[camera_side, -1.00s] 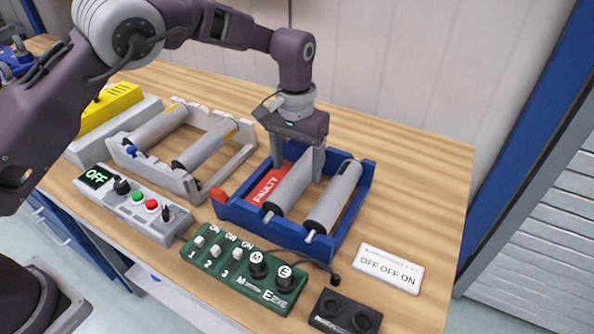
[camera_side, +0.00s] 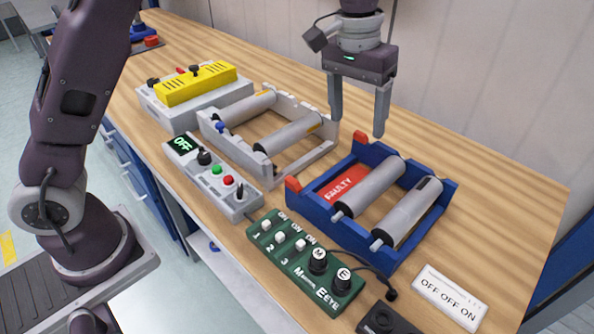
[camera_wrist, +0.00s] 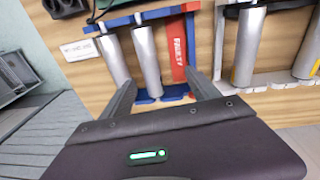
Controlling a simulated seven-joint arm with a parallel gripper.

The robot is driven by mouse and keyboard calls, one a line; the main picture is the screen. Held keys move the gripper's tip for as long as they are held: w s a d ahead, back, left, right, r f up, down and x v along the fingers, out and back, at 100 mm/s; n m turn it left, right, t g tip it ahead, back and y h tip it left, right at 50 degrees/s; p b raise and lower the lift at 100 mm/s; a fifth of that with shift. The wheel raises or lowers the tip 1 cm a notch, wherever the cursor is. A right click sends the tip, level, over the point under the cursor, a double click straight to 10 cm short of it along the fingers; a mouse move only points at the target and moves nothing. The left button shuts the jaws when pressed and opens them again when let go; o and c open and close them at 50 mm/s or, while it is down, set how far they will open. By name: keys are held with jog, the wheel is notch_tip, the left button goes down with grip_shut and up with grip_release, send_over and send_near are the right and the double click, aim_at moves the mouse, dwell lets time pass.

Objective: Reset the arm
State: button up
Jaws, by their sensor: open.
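My gripper (camera_side: 358,112) is open and empty, raised above the table behind the blue frame. The blue frame (camera_side: 290,198) holds two grey rollers (camera_side: 372,188) and a red "FAULTY" plate (camera_side: 341,184). In the wrist view my gripper (camera_wrist: 160,88) has its fingers apart, near the edge of the blue frame (camera_wrist: 140,20) in the picture. The red plate (camera_wrist: 178,50) and both rollers lie beyond the fingertips there. Nothing is between the fingers.
A grey-white roller frame (camera_side: 318,158) stands left of the blue one. A grey control box (camera_side: 213,178) reads "OFF". A green switch box (camera_side: 305,263), a white "OFF OFF ON" sign (camera_side: 449,297) and a yellow-topped unit (camera_side: 195,85) also stand on the table. Bare wood lies at the back right.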

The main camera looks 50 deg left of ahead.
jog(key=s+a+r+t, duration=0.2)
jog(key=s+a+r, duration=0.4)
jog(key=s+r, duration=0.35)
jog(key=s+a+f+t, duration=0.1)
jog(key=s+a+f, duration=0.1)
jog(key=s, duration=0.8)
jog(key=s+a+f+t, duration=0.1)
jog(key=s+a+f, duration=0.1)
jog(key=s, duration=0.8)
jog(key=shift+s+a+m+t+y, duration=0.2)
jog(key=shift+a+m+t+y, duration=0.1)
jog(key=shift+a+t+y, duration=0.15)
jog(key=shift+c, duration=0.2)
